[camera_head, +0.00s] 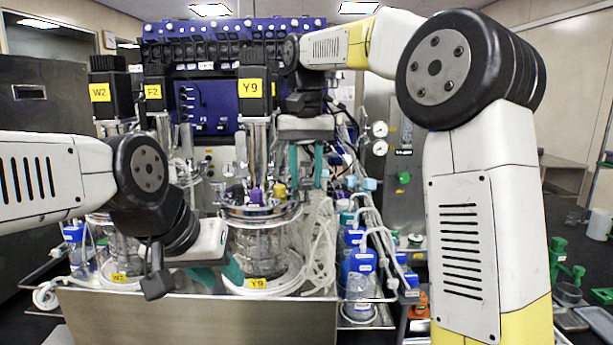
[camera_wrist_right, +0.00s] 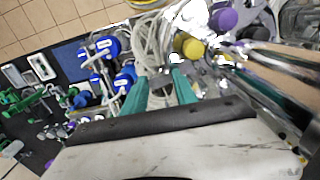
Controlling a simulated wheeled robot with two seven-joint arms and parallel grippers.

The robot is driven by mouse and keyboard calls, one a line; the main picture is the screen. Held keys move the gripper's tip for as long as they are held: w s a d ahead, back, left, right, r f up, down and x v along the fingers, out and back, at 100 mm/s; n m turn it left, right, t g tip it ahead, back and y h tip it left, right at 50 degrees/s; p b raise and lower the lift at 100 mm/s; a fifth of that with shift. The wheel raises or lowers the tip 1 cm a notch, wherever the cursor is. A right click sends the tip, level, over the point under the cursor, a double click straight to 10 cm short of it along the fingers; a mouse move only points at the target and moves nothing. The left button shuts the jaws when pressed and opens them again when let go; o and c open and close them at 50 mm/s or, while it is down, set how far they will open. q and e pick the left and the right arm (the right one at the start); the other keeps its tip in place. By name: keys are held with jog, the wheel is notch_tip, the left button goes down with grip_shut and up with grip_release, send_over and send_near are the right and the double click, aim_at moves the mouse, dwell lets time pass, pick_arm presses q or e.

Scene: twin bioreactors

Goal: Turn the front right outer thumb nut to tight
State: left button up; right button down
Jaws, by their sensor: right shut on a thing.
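My right gripper (camera_head: 306,184) points down just right of the Y9 bioreactor's head plate (camera_head: 262,212). In the right wrist view its two teal fingers (camera_wrist_right: 160,76) stand a little apart, shut on a small metallic thing between the tips, which seems to be the thumb nut. The nut's shape and how far it is turned are too small to tell. A yellow cap (camera_head: 278,190) and a purple cap (camera_head: 255,195) stand left of the fingers. My left gripper (camera_head: 235,268) is low at the Y9 glass vessel's left front; its finger gap is hidden by the viewing angle.
The Y9 motor (camera_head: 252,100) rises left of my right gripper. Loose clear tubing (camera_head: 322,245) hangs right of the vessel. Blue-capped bottles (camera_head: 358,262) stand further right. The W2 vessel (camera_head: 122,250) is behind my left arm. The steel front panel (camera_head: 200,318) edges the bench.

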dwell(0.3)
jog(key=c, duration=1)
grip_release()
jog(key=shift+o, duration=0.2)
notch_tip(320, 180, up, 7)
jog(key=shift+w+f, duration=0.1)
jog(key=shift+f, duration=0.1)
jog(key=shift+r, duration=0.6)
